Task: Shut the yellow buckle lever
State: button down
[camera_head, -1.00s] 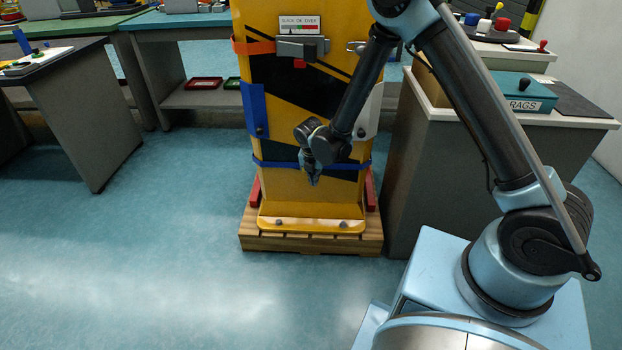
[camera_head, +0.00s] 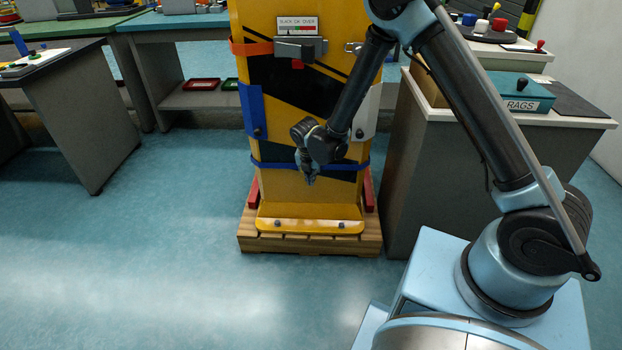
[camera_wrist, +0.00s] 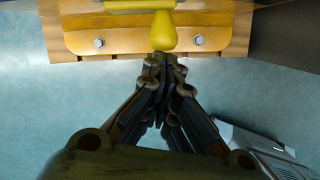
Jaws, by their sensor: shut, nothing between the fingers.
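The yellow lever (camera_wrist: 164,32) shows in the wrist view as a bulbous handle at the top middle, pointing down the picture. In the head view I cannot make it out against the yellow post (camera_head: 305,205); my wrist hides part of the post there. My gripper (camera_head: 311,181) is in front of the lower post, just below the blue strap (camera_head: 268,165), with its fingers pointing down. In the wrist view my gripper (camera_wrist: 166,66) is shut and empty, its fingertips just below the lever's rounded end. I cannot tell whether they touch it.
The post stands on a wooden pallet (camera_head: 270,243), with a bolted yellow foot plate (camera_head: 290,226). A grey buckle (camera_head: 301,47) and orange strap (camera_head: 249,48) are higher up. A grey cabinet (camera_head: 440,170) stands close on the right. The floor at left is clear.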

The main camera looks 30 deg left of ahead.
jog(key=v, duration=1.2)
jog(key=shift+a, duration=0.2)
jog(key=shift+s, duration=0.1)
